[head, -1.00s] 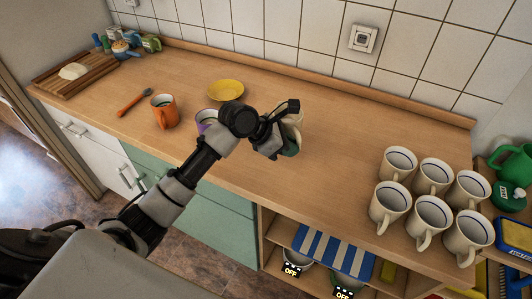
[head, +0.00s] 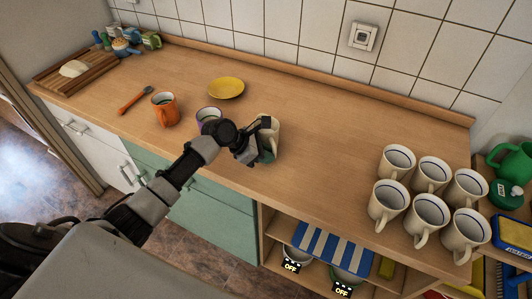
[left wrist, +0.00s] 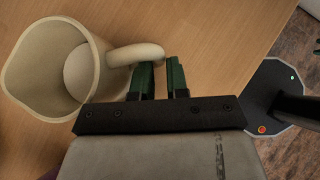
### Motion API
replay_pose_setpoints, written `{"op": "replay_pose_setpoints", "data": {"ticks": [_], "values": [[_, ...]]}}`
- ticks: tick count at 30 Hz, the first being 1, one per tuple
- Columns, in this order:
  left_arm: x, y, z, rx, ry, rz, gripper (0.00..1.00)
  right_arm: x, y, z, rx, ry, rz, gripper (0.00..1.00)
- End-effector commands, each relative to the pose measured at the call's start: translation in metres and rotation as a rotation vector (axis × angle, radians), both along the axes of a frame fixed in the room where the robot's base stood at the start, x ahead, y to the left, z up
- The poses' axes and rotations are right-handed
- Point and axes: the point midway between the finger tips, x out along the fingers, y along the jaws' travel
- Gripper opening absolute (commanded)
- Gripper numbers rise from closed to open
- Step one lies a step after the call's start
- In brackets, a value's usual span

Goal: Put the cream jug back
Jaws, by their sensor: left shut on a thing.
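The cream jug (head: 271,128) is a cream-coloured pot with a loop handle, over the middle of the wooden counter. It shows more fully in the left wrist view (left wrist: 45,65), where I look into its open mouth and see a pale rounded surface inside. My left gripper (head: 266,153) is shut on its handle, with green fingers (left wrist: 162,72) at the handle's end. The gripper and wrist hide part of the jug in the head view. I cannot tell whether its base touches the counter. My right gripper is not in view.
An orange mug (head: 165,110) is further left. Several white mugs (head: 422,214) stand at the right. The counter (head: 325,135) between jug and mugs is clear.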

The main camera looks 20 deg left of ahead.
Motion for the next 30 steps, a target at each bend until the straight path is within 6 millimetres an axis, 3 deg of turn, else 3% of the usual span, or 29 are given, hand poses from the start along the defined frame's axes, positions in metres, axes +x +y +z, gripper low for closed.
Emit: {"op": "replay_pose_setpoints", "data": {"ticks": [5, 6, 10, 20, 30], "values": [[0.001, 0.000, 0.001, -0.002, -0.005, 0.000, 0.00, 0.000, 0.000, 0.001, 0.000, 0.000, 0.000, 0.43], [0.000, 0.000, -0.002, 0.000, 0.000, 0.000, 0.19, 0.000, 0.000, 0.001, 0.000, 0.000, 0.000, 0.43], [0.000, 0.000, -0.001, 0.000, 0.000, 0.000, 0.39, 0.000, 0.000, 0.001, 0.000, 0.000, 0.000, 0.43], [0.000, 0.000, 0.001, 0.001, -0.001, 0.000, 0.40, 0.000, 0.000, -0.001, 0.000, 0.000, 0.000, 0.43], [-0.025, 0.037, 0.041, 0.003, -0.003, 0.000, 0.40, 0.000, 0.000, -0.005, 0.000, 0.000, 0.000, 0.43]]}}
